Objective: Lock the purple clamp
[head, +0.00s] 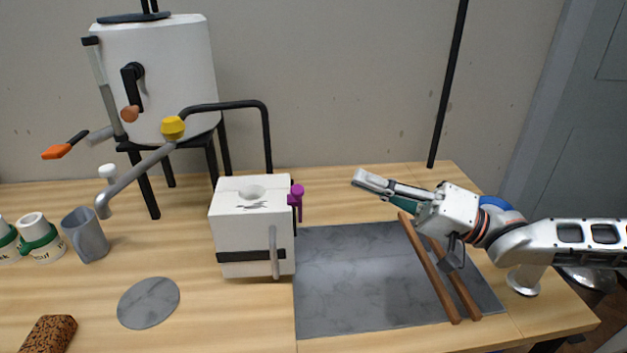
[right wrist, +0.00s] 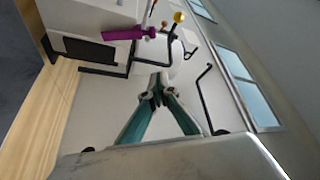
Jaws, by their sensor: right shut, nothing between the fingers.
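The purple clamp (head: 296,199) sits at the upper right edge of a white block-shaped mould (head: 240,240) with a dark band and a round hole in its top. The clamp also shows in the right wrist view (right wrist: 130,33), at the top, against the white mould (right wrist: 90,14). Whether the clamp is locked I cannot tell. My right gripper (head: 360,178) is to the right of the clamp, apart from it, above the back of the grey slab. Its fingers are shut and empty; they also show in the right wrist view (right wrist: 157,90). My left gripper is not in view.
A grey slab (head: 350,285) with two wooden sticks (head: 430,268) lies right of the mould. A white tank (head: 160,75) on black legs, with a pipe and yellow knob (head: 172,127), stands behind left. A grey jug (head: 86,235) and a round grey disc (head: 148,302) are at left.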

